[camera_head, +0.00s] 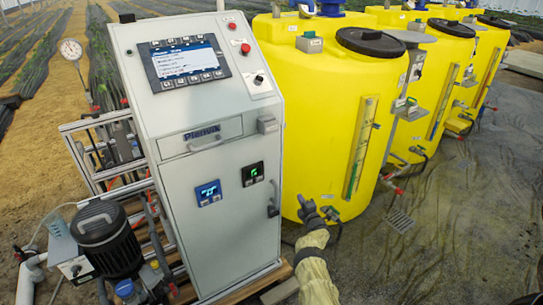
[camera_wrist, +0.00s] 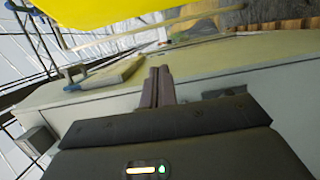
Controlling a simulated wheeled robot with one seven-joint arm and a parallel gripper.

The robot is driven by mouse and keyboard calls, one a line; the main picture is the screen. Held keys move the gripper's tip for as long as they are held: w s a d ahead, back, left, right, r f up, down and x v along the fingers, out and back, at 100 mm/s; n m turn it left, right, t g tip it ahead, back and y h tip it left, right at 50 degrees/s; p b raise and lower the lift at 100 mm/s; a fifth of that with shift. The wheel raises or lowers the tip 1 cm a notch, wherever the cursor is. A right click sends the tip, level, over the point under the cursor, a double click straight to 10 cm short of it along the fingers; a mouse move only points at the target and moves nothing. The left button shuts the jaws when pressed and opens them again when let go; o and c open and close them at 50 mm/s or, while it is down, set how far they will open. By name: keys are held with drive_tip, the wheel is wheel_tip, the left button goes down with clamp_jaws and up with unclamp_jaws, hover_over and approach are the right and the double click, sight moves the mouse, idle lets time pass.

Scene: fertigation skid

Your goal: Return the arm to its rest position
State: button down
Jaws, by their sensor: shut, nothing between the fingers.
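My gripper (camera_head: 303,202) shows in the head view at the lower centre, at the end of my beige-covered forearm. It appears just right of the grey control cabinet (camera_head: 225,235) and in front of the nearest yellow tank (camera_head: 320,120). In the wrist view, the two fingers of my gripper (camera_wrist: 160,72) lie together and hold nothing. Beyond them is a pale panel (camera_wrist: 230,62), probably part of the cabinet. I cannot tell the exact gap between the fingers and the panel.
More yellow tanks (camera_head: 440,75) stand in a row behind. A dark pump motor (camera_head: 105,238) and pipework are left of the cabinet. A pressure gauge (camera_head: 71,49) stands at the far left. The wet floor (camera_head: 450,235) at the right is mostly clear.

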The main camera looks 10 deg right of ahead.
drive_tip(key=s+d+r+m+g+h, duration=0.1)
drive_tip(key=s+d+r+m+h, duration=0.1)
drive_tip(key=d+r+m+h, duration=1)
drive_tip(key=s+d+r+m+g+h+p, duration=0.1)
drive_tip(key=s+d+r+m+g+h, duration=0.2)
drive_tip(key=s+d+r+g, duration=0.4)
drive_tip(key=s+d+r+m+g+h+p, duration=0.1)
drive_tip(key=s+d+r+m+g+h, duration=0.25)
drive_tip(key=s+r, duration=0.4)
drive_tip(key=s+a+r+g+y, duration=0.1)
drive_tip(key=s+a+r+y, duration=0.2)
drive_tip(key=s+a, duration=0.7)
drive_tip(key=s+a+r+g+y+p, duration=0.1)
drive_tip(key=s+a+y, duration=0.7)
drive_tip(key=a, duration=1)
drive_tip(key=s+a+r+g+y+p, duration=0.1)
drive_tip(key=s+a+r+y, duration=0.3)
drive_tip(key=s+a, duration=0.8)
drive_tip(key=a+g+y, duration=0.1)
drive_tip(key=a+y, duration=0.1)
drive_tip(key=a, duration=0.1)
drive_tip(key=shift+s+r, duration=0.3)
